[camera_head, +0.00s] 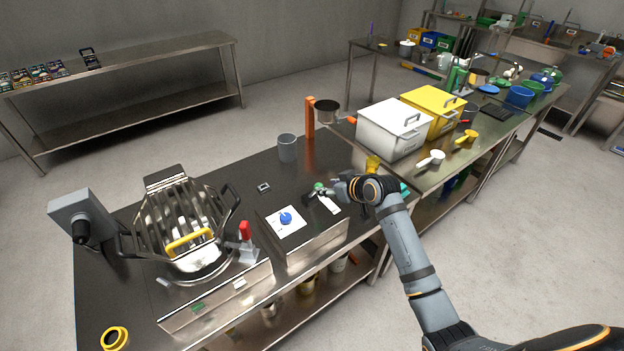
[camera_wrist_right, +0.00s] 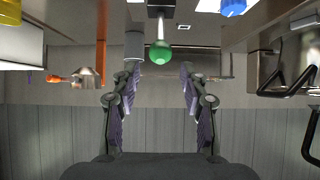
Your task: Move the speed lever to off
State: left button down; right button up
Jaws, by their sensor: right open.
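The speed lever, a dark stem with a green ball knob (camera_head: 319,186), stands on top of the steel control box (camera_head: 318,241), beside a white plate. My right gripper (camera_head: 333,188) reaches in from the right at the knob's height. In the right wrist view the green knob (camera_wrist_right: 160,52) is centred ahead of the two fingers of my right gripper (camera_wrist_right: 160,74), which are spread apart with nothing between them. Whether the fingertips touch the knob cannot be told. My left gripper is not in view.
A blue dial (camera_head: 286,218) sits on the same box. A mixer with a wire guard (camera_head: 180,200) and a red-handled lever (camera_head: 245,232) stand to the left. A grey cup (camera_head: 287,148) is behind. White (camera_head: 393,128) and yellow (camera_head: 440,108) bins stand at the right.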

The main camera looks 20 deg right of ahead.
aim_at(321, 186)
jog(key=b+x, duration=0.3)
jog(key=x, duration=0.1)
jog(key=shift+w+f, duration=0.1)
jog(key=shift+a, duration=0.1)
jog(key=shift+w, duration=0.1)
jog(key=shift+c, duration=0.2)
